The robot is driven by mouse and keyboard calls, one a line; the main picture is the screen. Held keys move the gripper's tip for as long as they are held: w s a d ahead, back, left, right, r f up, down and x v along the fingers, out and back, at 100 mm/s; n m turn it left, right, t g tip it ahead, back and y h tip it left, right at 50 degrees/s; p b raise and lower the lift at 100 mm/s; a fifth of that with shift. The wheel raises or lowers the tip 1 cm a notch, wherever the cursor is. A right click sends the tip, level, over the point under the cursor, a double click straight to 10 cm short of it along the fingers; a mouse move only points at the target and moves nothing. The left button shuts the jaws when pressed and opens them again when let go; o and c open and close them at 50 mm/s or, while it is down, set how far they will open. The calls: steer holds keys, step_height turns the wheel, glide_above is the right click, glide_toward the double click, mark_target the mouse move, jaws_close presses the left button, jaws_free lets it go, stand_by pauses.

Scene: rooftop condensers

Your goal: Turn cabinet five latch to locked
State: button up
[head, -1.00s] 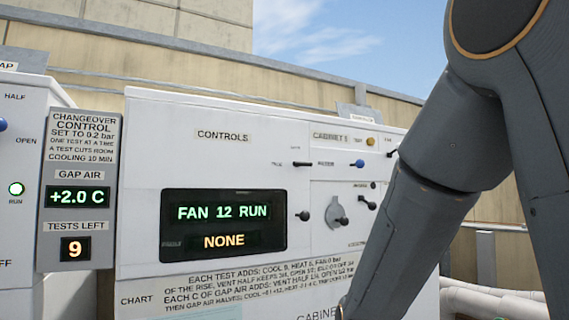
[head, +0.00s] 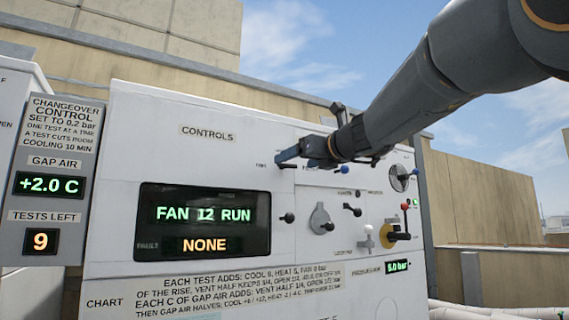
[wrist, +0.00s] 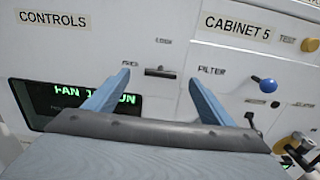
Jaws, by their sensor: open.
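The white control panel (head: 215,110) shows labels CONTROLS and, in the wrist view, CABINET 5 (wrist: 237,27). A small dark horizontal lever (wrist: 160,73) sits between these labels; its small captions are too blurred to read surely, so I cannot confirm it is the latch. In the wrist view my gripper's blue fingers (wrist: 158,78) are apart and empty, one to either side below the lever. Contact with the panel cannot be told.
The display (head: 203,222) reads FAN 12 RUN and NONE. A blue knob (wrist: 265,85) by FILTER is right of the fingers. The changeover box (head: 52,180) stands left.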

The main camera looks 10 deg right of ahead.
mark_target(289, 165)
steer(key=p+x, duration=0.1)
steer(key=x, duration=0.5)
steer(key=shift+w, duration=0.15)
steer(key=shift+f, duration=0.1)
steer(key=c, duration=1)
